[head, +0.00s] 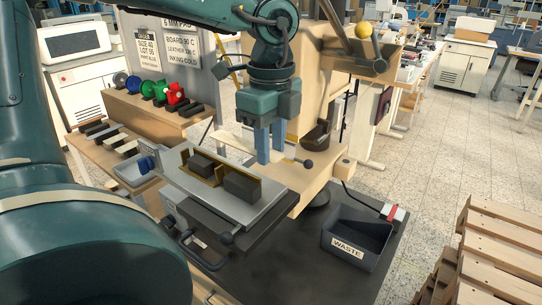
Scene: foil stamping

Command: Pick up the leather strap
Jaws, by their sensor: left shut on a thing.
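My left gripper (270,146) points straight down in the middle of the head view, its two blue fingers close together. It is shut on what looks like the leather strap (234,143), a pale, flat strip beside the fingers. The fingers hide part of the strip. The strip shows just behind the metal plate (184,178) with dark blocks, in front of the wooden press. I cannot tell how far above the surface it is. My right gripper is not in view.
Dark and pale strips (125,147) lie on the left bench below several coloured foil rolls (148,88). A ball-ended lever (363,30) rises from the press. A dark waste bin (343,246) stands front right, near stacked pallets (500,240). The dark front surface is mostly clear.

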